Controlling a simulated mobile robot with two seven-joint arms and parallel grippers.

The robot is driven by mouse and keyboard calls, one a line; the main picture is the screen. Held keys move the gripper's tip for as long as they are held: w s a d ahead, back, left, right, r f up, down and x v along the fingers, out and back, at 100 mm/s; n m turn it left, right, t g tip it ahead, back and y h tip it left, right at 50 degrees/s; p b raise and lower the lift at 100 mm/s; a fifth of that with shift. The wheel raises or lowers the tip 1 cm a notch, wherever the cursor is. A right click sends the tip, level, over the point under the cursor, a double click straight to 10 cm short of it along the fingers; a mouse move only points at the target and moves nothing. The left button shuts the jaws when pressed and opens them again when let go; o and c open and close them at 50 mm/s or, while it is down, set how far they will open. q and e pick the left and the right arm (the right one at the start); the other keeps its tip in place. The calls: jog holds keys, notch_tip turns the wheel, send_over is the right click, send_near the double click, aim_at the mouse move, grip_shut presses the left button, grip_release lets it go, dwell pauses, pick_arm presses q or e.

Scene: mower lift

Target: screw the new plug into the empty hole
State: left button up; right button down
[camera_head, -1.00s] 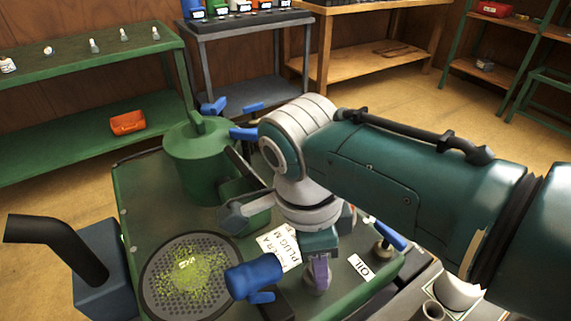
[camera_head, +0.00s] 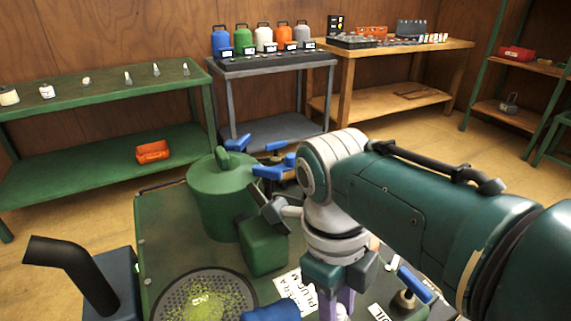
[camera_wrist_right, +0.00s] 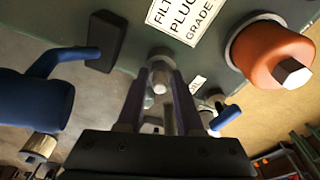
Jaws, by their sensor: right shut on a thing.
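My right gripper (camera_head: 345,300) points down at the front of the green mower deck (camera_head: 165,235). Its purple fingers also show in the right wrist view (camera_wrist_right: 160,82), shut on a small grey metal piece, seemingly the plug (camera_wrist_right: 160,72). The plug lies against or just in front of the deck wall, below the white label (camera_wrist_right: 185,18) with the word PLUG; I cannot tell whether it touches. The empty hole is not visible; the plug and fingers may cover it. My left gripper is not in view.
An orange filter with a hex end (camera_wrist_right: 268,52) sticks out close to the right fingers. A blue-handled part (camera_wrist_right: 35,98) lies on the other side. A green can (camera_head: 222,200) and a round grate (camera_head: 185,295) are on the deck. Benches with bottles (camera_head: 262,40) stand behind.

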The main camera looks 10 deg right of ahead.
jog(key=m, duration=0.4)
jog(key=shift+y, duration=0.3)
jog(key=shift+c, duration=2.4)
grip_release()
